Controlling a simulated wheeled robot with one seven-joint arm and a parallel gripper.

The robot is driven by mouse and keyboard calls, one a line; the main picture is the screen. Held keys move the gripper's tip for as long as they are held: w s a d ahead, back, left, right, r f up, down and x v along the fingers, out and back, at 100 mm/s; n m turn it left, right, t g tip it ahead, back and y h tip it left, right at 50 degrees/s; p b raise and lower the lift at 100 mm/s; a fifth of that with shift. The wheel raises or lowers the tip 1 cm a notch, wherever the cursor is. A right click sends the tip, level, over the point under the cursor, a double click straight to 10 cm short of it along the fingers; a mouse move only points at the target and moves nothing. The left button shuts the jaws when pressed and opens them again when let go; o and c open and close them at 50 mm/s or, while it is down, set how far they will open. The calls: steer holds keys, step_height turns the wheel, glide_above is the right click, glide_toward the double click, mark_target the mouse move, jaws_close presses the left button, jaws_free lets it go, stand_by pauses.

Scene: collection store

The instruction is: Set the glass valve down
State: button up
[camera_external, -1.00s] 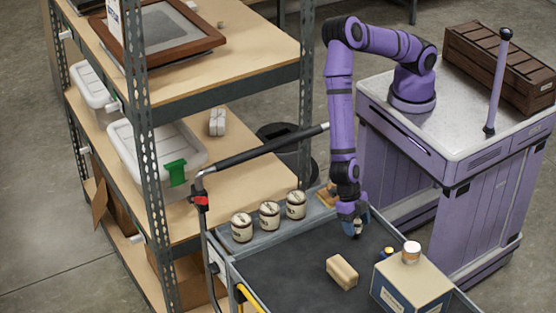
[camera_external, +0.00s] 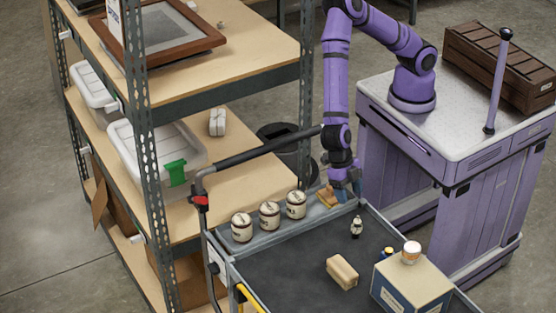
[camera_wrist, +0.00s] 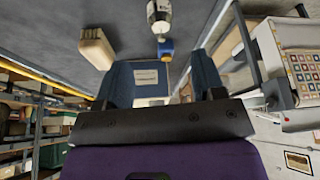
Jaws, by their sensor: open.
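The glass valve (camera_external: 356,227), small with pale and dark parts, stands upright on the dark cart bed (camera_external: 300,252). Its fine detail is too small to tell. My gripper (camera_external: 346,197) is above and behind it, near the cart's far edge, apart from it and empty. In the wrist view my gripper (camera_wrist: 161,72) has its two fingers spread with nothing held between them. A pale piece with a dark band at the top of that view looks like the valve (camera_wrist: 158,14).
A tan block (camera_external: 342,272) and a blue-sided box (camera_external: 410,286) with a jar (camera_external: 411,252) on top stand nearer the front. Three lidded jars (camera_external: 269,215) line the cart's left ledge. A wooden piece (camera_external: 328,197) lies close beside my gripper. Bed left of the block is clear.

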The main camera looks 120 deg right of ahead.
steer(key=shift+d+r, duration=0.2)
steer(key=shift+r, duration=0.3)
steer(key=s+d+r+m+t+h, duration=0.2)
steer(key=s+d+r+m, duration=0.35)
steer(key=d+r, duration=0.6)
steer(key=s+d+r+m+t+h, duration=0.2)
steer(key=s+d+r+m, duration=0.35)
steer(key=r, duration=0.85)
steer(key=s+d+r+m, duration=0.2)
steer(key=s+d+m, duration=0.1)
steer(key=s, duration=0.4)
steer(key=s+d+r+m+t, duration=0.1)
steer(key=s+d+r+m, duration=0.1)
steer(key=s+d, duration=0.4)
steer(key=s+d+r+m+t, duration=0.1)
steer(key=s+d+r+m, duration=0.2)
steer(key=s, duration=0.7)
steer(key=shift+d+m+h, duration=0.3)
steer(key=shift+d+m, duration=0.3)
steer(key=shift+d, duration=0.5)
